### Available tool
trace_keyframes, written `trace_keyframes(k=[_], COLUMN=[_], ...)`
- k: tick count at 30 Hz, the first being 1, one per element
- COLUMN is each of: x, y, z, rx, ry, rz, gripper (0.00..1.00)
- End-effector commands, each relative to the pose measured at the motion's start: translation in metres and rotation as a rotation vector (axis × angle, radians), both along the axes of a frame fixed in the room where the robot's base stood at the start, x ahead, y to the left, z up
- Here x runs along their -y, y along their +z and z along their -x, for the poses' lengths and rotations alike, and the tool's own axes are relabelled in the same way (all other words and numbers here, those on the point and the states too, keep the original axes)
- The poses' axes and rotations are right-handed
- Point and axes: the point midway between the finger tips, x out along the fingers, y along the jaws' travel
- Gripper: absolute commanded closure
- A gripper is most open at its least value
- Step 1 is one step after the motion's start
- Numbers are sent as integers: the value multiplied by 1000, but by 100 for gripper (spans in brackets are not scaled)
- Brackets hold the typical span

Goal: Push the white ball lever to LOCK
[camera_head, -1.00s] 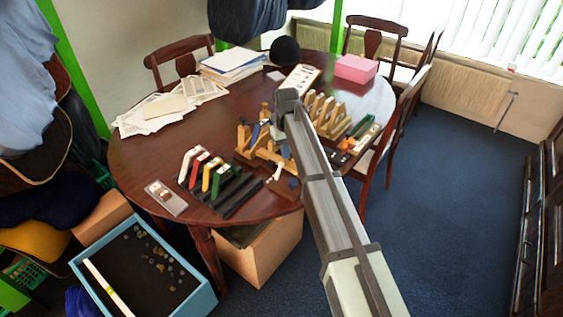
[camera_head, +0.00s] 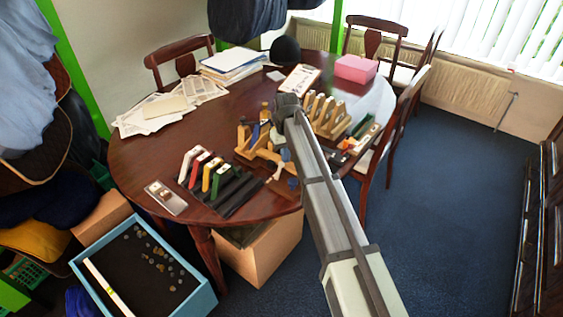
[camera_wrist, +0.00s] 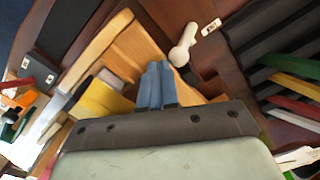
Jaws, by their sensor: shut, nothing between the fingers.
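The white ball lever (camera_wrist: 183,45) shows in the wrist view as a short pale stem with a rounded end, just beyond my fingertips. In the head view, the small white lever (camera_head: 278,171) is at the table's front edge, below the wooden fixture (camera_head: 252,151). A small white plate (camera_wrist: 211,27) with dark marks lies beside it; its lettering is too small to read. My gripper (camera_wrist: 156,68) has its two blue fingers shut and empty, close to the lever with a gap visible in the picture. Whether they touch anything below is hidden.
A black rack (camera_head: 232,193) with white, red, yellow and green handles stands left of the lever. Wooden uprights (camera_head: 325,113) stand behind and to the right. A metal plate (camera_head: 166,197) lies at the table's left front. The table's middle (camera_head: 215,120) is mostly clear.

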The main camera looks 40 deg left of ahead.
Motion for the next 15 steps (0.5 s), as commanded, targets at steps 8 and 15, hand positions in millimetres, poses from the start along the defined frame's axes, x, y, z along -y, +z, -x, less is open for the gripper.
trace_keyframes(k=[8, 15], x=[0, 0], y=[-5, -9], z=[0, 0], rx=[0, 0], ry=[0, 0], rz=[0, 0], gripper=[100, 100])
